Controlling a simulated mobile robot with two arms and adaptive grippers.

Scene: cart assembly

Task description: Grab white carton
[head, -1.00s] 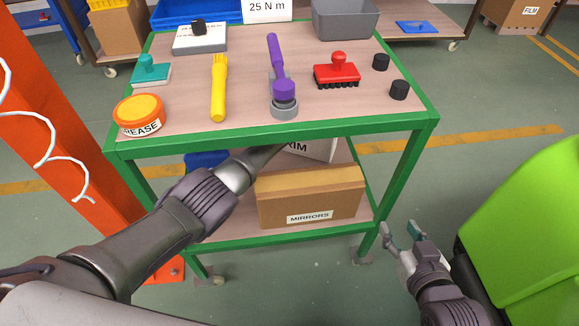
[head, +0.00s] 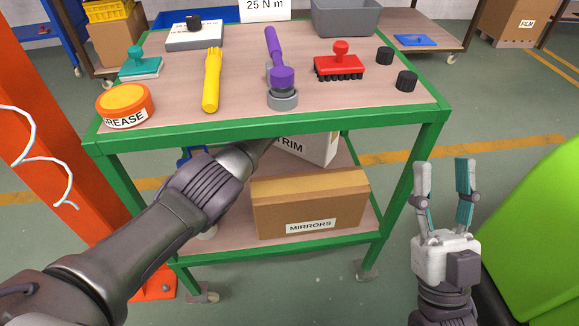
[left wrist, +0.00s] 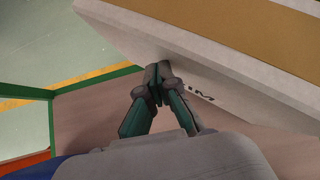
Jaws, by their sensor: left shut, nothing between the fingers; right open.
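The white carton (head: 318,150), marked TRIM, stands on the cart's lower shelf behind the brown MIRRORS box. In the left wrist view the white carton (left wrist: 220,62) fills the upper right, with a tan strip on top. My left arm reaches under the cart's top; its gripper is hidden in the head view. In the left wrist view my left gripper (left wrist: 158,80) is shut and empty, its tips at the carton's side; I cannot tell whether they touch it. My right gripper (head: 445,180) is open and empty, pointing up, right of the cart.
The MIRRORS box (head: 310,208) sits at the front of the lower shelf (head: 225,238). The green-framed top (head: 340,100) overhangs my left arm and holds several tools. An orange post (head: 50,150) stands left; a green object (head: 540,240) is at right.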

